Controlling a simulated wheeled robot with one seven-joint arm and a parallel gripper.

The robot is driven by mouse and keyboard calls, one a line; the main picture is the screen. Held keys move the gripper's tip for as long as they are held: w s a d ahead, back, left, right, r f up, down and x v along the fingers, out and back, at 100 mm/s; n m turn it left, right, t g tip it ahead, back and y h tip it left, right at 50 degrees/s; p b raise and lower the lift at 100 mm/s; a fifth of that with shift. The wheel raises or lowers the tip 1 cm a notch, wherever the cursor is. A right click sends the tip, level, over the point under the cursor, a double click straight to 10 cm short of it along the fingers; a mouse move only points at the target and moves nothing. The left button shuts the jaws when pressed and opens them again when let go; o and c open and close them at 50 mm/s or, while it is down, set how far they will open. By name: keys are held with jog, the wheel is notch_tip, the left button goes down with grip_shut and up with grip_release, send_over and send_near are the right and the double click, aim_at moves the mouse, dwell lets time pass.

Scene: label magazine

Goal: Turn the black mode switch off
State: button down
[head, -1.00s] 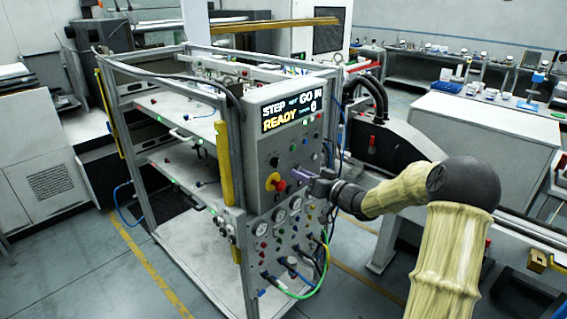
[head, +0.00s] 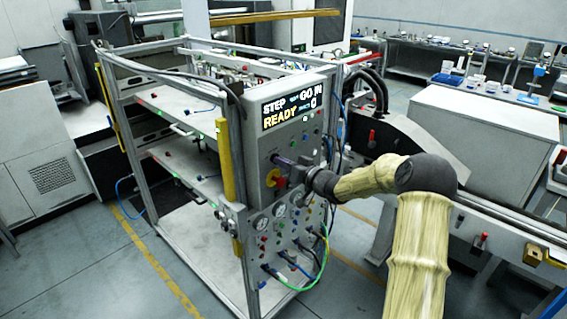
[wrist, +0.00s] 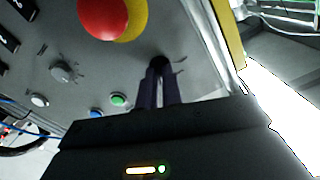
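The black mode switch (wrist: 160,62) is a small dark knob on the grey control panel (head: 258,125). In the wrist view it sits right at the tips of my gripper (wrist: 160,72), in line with the narrow gap between the two dark purple fingers. The fingers hide part of it, and I cannot tell whether they touch it. In the head view my gripper (head: 275,158) is at the panel front, just above the red and yellow button, and covers the switch.
The red emergency button (wrist: 102,17) on its yellow base is close beside the fingers. A green button (wrist: 118,100), a blue button (wrist: 96,113) and a grey knob (wrist: 65,72) are nearby. The display (head: 292,108) reads READY. Gauges and cables are lower on the panel.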

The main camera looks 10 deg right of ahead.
jog(key=shift+f+n+b, duration=0.1)
jog(key=shift+n+b, duration=0.3)
jog(key=shift+b, duration=0.2)
jog(key=n+b, duration=0.4)
jog(key=b, duration=0.1)
jog(key=shift+f, duration=0.15)
jog(key=n+b, duration=0.6)
jog(key=b, duration=0.1)
jog(key=shift+n, duration=0.3)
jog(key=n+b, duration=0.4)
jog(key=shift+b, duration=0.35)
jog(key=shift+n+b, duration=0.95)
jog(key=shift+n, duration=0.35)
jog(key=shift+r, duration=0.2)
jog(key=c, duration=1.6)
grip_release()
jog(key=shift+o, duration=0.2)
